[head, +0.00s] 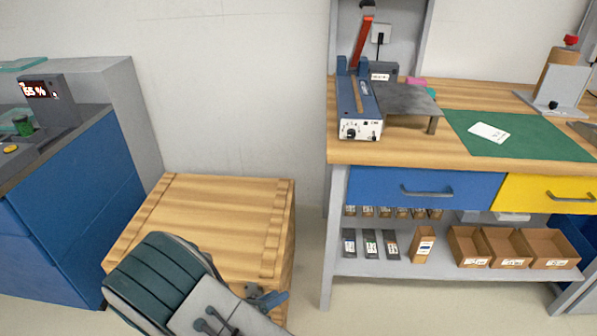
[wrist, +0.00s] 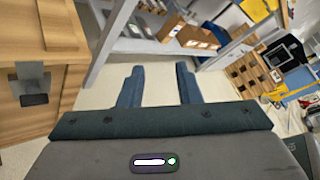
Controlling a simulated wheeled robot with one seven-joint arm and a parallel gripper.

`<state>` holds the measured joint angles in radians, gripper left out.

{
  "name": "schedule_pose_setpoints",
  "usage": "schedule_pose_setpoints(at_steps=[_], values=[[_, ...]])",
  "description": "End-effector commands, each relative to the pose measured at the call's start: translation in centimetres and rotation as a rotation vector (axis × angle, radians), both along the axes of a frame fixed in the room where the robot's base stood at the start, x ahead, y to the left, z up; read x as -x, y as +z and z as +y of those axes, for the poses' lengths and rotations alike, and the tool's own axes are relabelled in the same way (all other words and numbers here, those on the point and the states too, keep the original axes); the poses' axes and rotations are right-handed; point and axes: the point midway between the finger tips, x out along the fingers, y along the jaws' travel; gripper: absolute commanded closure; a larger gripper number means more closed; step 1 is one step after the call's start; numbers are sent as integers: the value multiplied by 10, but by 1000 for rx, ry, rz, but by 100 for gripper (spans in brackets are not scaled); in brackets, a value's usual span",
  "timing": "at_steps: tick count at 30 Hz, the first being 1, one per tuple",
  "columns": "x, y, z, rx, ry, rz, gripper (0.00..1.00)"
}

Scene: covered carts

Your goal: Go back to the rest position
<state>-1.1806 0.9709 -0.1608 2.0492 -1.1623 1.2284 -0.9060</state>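My gripper (wrist: 160,70) is open in the wrist view, with two blue fingers well apart. Nothing is between them but pale floor. In the head view my arm reaches in from the bottom, and the gripper (head: 270,300) is partly hidden by it, at the front right of a wooden crate (head: 220,205). The crate also shows at the left of the wrist view (wrist: 45,25); the gripper is apart from it there.
A workbench (head: 480,91) with a blue drawer (head: 385,188) and a lower shelf of boxes (head: 540,247) stands right. A blue cabinet (head: 85,195) stands left. Bare floor (head: 375,310) lies between crate and bench.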

Motion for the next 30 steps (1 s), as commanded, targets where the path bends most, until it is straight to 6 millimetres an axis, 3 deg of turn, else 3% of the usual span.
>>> schedule_pose_setpoints(at_steps=[1, 3, 15, 21, 30], values=[[-4, 26, -15, -79, -93, -24, 69], [-5, 50, -33, -178, -217, -63, 69], [15, 174, -123, -702, -915, -352, 69], [35, 230, -156, -937, -1260, -544, 69], [69, 310, -191, -1261, -1753, -879, 69]])
